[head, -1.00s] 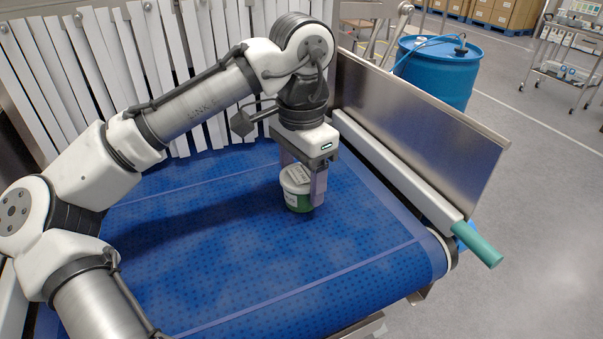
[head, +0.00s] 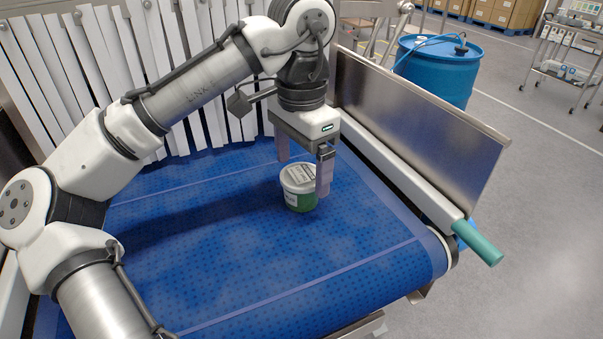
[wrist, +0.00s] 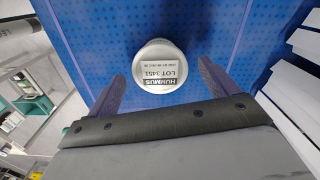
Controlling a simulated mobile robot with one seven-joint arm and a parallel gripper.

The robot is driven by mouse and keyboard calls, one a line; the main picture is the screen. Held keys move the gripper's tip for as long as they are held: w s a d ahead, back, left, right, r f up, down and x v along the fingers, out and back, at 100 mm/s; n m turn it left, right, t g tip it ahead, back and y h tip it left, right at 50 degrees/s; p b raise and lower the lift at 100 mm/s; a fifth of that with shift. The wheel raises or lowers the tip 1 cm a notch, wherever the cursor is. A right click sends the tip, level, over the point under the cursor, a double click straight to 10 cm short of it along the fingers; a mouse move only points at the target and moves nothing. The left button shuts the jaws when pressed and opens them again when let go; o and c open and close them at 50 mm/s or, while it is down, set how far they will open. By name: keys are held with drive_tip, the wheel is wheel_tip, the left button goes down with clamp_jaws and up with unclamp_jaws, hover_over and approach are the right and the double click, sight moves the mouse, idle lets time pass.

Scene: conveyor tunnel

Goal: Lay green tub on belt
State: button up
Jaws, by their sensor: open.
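The green tub (head: 300,189) stands upright on the blue belt (head: 190,255), near the belt's right side. It has a white lid with a printed label, which reads HUMMUS, LOT 3451 on the tub in the wrist view (wrist: 160,67). My gripper (head: 304,175) is open above and around the tub's upper part, its right finger in front of the tub's right edge. In the wrist view the fingers of my gripper (wrist: 162,92) are spread wide, with the tub between and beyond their tips, apart from both.
White strip curtains (head: 90,80) hang at the tunnel mouth behind the belt. A metal side guard (head: 420,125) and a rail with a green handle (head: 480,243) run along the right. A blue drum (head: 437,70) stands beyond. The belt's front and left are clear.

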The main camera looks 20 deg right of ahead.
sight(302, 175)
wheel_tip(302, 175, up, 10)
drive_tip(key=shift+f+p, duration=0.15)
drive_tip(key=shift+p, duration=0.15)
drive_tip(key=shift+f, duration=0.1)
